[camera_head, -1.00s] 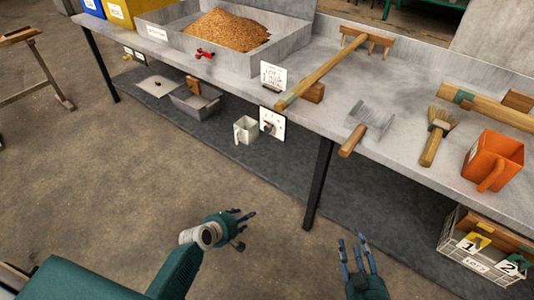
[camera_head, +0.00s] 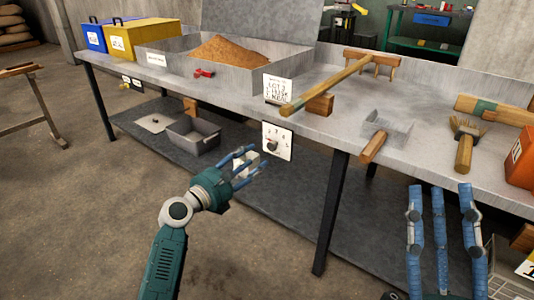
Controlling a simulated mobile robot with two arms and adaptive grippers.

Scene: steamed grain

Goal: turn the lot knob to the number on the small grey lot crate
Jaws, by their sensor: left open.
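The lot knob (camera_head: 271,146) is a dark round knob on a white dial plate (camera_head: 284,153) with small numbers, on the bench's front edge. The number it points to is too small to read. My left gripper (camera_head: 254,164) is open, its blue fingers below and left of the plate in the picture; I see no contact with the knob. My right gripper (camera_head: 440,195) looks open and empty, fingers pointing up.
A pale jug (camera_head: 244,160) shows behind my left fingers. A grey bin (camera_head: 205,142) lies on the low shelf. The bench (camera_head: 225,93) carries a tray of grain (camera_head: 228,50), a lot sign (camera_head: 278,88), a wooden rake (camera_head: 345,75), a scoop and a brush. A bench leg (camera_head: 332,215) stands right of the dial.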

